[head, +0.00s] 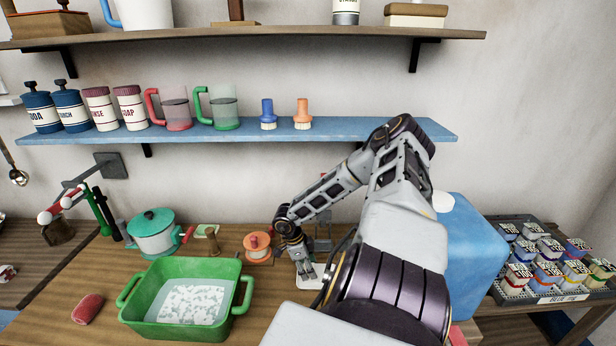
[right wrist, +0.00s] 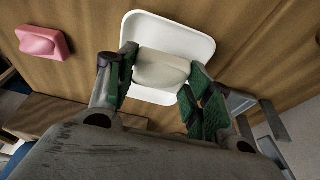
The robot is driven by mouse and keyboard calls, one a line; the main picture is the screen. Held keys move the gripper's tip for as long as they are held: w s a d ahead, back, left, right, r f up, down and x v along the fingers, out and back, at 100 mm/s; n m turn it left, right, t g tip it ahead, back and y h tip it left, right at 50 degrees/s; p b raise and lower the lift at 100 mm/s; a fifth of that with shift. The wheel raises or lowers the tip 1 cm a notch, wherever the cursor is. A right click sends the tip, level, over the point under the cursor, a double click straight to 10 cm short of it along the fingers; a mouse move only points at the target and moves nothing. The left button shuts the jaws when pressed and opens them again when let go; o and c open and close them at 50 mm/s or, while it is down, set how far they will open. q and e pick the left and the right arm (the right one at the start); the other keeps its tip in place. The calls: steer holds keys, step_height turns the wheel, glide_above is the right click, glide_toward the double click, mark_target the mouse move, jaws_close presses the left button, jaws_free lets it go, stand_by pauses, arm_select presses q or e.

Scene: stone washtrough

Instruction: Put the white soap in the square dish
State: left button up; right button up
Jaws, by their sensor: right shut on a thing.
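The white soap (right wrist: 163,70) is a pale cream block between the fingers of my right gripper in the right wrist view. My right gripper (head: 308,272) is shut on it, with a green-padded finger on each side. The square dish (right wrist: 188,27) is white with rounded corners and lies directly behind the soap in that view. I cannot tell whether the soap touches the dish floor. In the head view the dish (head: 311,284) is partly hidden by my gripper and arm, and the soap cannot be made out. My left gripper is not in view.
A green basin (head: 152,330) with foamy water stands left of the dish. An orange round item (head: 258,246) stands close by. A blue block (head: 470,250) is right of my arm. A pink soap (right wrist: 42,42) lies apart from the dish.

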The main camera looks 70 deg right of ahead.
steer(key=shift+f, duration=1.55)
steer(key=shift+f, duration=0.1)
steer(key=o, duration=0.8)
steer(key=shift+r, duration=0.2)
steer(key=shift+b+v, duration=0.65)
steer(key=shift+v, duration=5.3)
